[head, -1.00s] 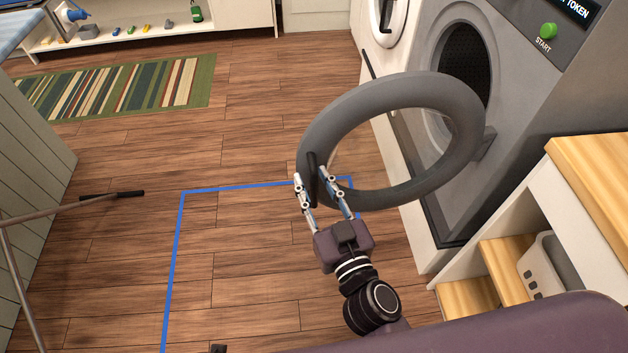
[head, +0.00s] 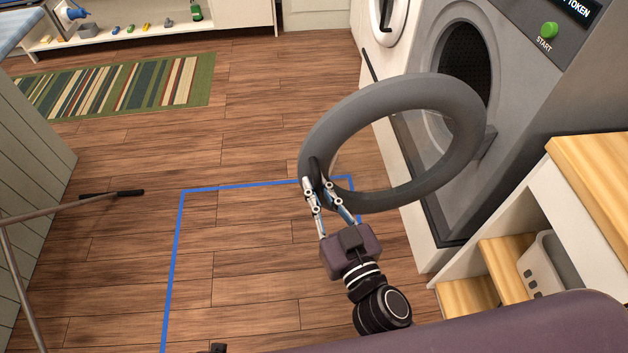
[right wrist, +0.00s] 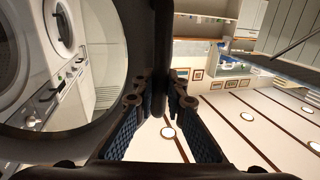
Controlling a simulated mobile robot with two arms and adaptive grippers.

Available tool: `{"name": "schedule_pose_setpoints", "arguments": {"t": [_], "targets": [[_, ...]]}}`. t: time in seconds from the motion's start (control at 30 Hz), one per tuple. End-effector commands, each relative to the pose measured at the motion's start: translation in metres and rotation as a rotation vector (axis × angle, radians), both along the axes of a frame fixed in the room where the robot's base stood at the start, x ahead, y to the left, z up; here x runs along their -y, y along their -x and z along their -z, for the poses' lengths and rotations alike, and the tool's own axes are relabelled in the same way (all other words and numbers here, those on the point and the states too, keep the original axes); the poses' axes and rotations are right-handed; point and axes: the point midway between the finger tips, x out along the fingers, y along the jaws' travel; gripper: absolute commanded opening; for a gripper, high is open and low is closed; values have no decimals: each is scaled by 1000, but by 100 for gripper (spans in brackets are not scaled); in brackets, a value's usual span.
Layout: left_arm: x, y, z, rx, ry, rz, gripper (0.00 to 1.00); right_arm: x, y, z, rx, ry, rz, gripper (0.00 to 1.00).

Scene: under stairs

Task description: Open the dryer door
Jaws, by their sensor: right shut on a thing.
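The dryer door (head: 335,124), a thick grey ring with a see-through middle, stands swung wide open from the grey dryer (head: 521,100). It joins the dryer by a hinge (head: 487,142) on its right side. The dryer's dark round drum opening (head: 465,65) is partly uncovered behind it. My right gripper (head: 318,185) is shut on the dark door handle (head: 314,168) at the ring's near left edge. In the right wrist view the dark handle (right wrist: 163,60) runs between the fingers, beside the ring (right wrist: 128,30). My left gripper is not in view.
A wooden-topped step unit (head: 590,175) with a grey basket (head: 548,270) stands right of the door. Blue tape (head: 176,260) marks the floor. A thin pole (head: 60,207) is at left, a striped rug (head: 120,85) farther back. The floor left of the door is clear.

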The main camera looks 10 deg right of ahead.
Motion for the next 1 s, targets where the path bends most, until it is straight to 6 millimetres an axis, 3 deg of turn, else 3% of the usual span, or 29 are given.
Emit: {"name": "schedule_pose_setpoints", "arguments": {"t": [0.2, 0.4, 0.8, 0.83, 1.0], "targets": [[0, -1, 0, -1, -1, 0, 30, 17, 54, 6, -13, 11, -123, 0], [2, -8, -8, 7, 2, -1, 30, 30, 86, 5, -11, 8, -205, 0], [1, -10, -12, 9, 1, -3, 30, 32, 93, 2, -7, 3, -226, 0], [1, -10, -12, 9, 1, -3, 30, 32, 93, 2, -7, 3, -226, 12], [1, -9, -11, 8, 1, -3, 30, 31, 93, 1, -5, 3, -227, 30]]}}
